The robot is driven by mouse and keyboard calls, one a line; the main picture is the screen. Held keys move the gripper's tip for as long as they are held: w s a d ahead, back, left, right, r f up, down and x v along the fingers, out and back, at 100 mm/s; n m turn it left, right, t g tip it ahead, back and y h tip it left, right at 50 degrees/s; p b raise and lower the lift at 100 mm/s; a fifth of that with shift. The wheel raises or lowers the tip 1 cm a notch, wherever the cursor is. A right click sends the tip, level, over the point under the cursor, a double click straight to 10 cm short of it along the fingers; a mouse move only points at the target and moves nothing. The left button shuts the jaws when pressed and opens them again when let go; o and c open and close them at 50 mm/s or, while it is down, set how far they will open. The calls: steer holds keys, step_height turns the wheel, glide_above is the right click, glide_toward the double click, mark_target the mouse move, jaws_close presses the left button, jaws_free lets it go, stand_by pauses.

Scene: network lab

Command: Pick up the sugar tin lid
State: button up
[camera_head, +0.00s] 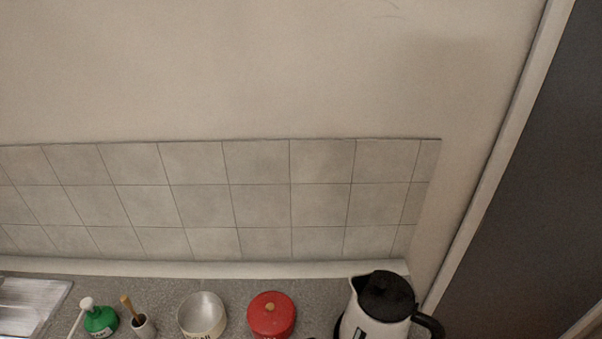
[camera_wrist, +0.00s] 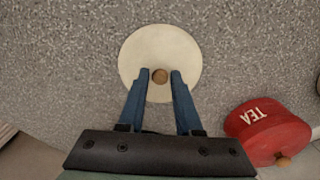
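The round cream lid (camera_wrist: 160,45) with a small wooden knob (camera_wrist: 160,76) shows in the wrist view against the speckled grey worktop. My gripper (camera_wrist: 160,73) is open, with one blue fingertip on each side of the knob and a small gap to it on both sides. The fingers cover the lower part of the lid. In the head view a cream tin (camera_head: 202,317) stands open with no lid on it and its metal inside showing; its label is cut off by the frame. The lid and gripper do not show there.
A red tin (camera_wrist: 267,131) marked TEA stands right of my gripper; the head view shows it too (camera_head: 271,315). A kettle (camera_head: 380,308) stands further right.

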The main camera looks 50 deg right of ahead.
jaws_close()
steer(key=shift+r, duration=0.1)
